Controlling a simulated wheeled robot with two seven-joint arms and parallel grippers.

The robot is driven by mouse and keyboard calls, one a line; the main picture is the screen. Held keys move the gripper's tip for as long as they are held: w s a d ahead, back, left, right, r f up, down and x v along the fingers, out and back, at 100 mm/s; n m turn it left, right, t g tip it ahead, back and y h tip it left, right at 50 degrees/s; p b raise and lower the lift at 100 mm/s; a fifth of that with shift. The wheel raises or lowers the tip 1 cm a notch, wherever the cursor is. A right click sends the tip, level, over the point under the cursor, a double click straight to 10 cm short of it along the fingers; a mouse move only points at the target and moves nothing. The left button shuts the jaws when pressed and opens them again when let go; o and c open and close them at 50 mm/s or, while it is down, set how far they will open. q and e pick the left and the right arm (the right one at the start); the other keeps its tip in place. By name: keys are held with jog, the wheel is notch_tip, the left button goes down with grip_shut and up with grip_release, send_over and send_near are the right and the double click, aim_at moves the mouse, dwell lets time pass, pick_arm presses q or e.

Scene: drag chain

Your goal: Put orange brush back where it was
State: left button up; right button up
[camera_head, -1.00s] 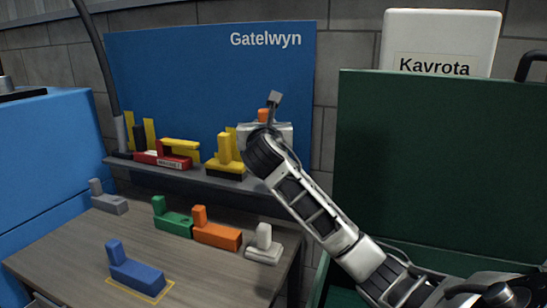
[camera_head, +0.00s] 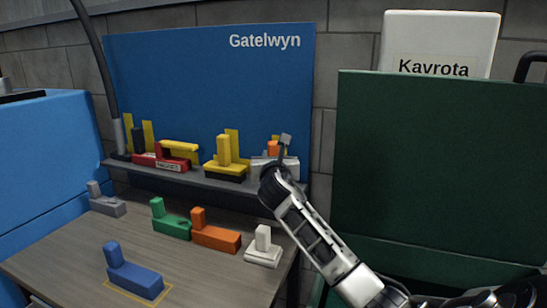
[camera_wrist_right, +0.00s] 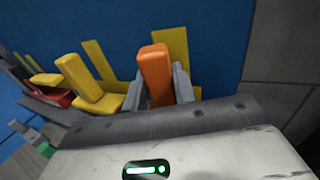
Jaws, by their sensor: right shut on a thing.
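My right gripper (camera_wrist_right: 165,85) is shut on the upright orange handle of the orange brush (camera_wrist_right: 155,72), with grey fingers on both sides of it. In the head view, the held brush (camera_head: 273,147) shows only its orange top at the right end of the grey shelf (camera_head: 205,183), in front of the blue Gatelwyn panel (camera_head: 210,80). Its base is hidden behind my gripper, so I cannot tell whether it touches the shelf. A yellow upright strip (camera_wrist_right: 173,50) stands behind the brush. My left gripper is not in view.
A yellow brush (camera_head: 224,152) and a red one (camera_head: 150,160) stand left on the shelf. Below, the table (camera_head: 70,250) holds grey, green, orange (camera_head: 215,237), white (camera_head: 263,250) and blue (camera_head: 132,275) pieces. A dark green case (camera_head: 440,160) stands at right.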

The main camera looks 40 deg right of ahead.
jog(key=o, duration=1)
jog(key=shift+f, duration=0.15)
jog(key=shift+r, duration=0.2)
jog(key=v, duration=1.2)
jog(key=shift+f, duration=0.1)
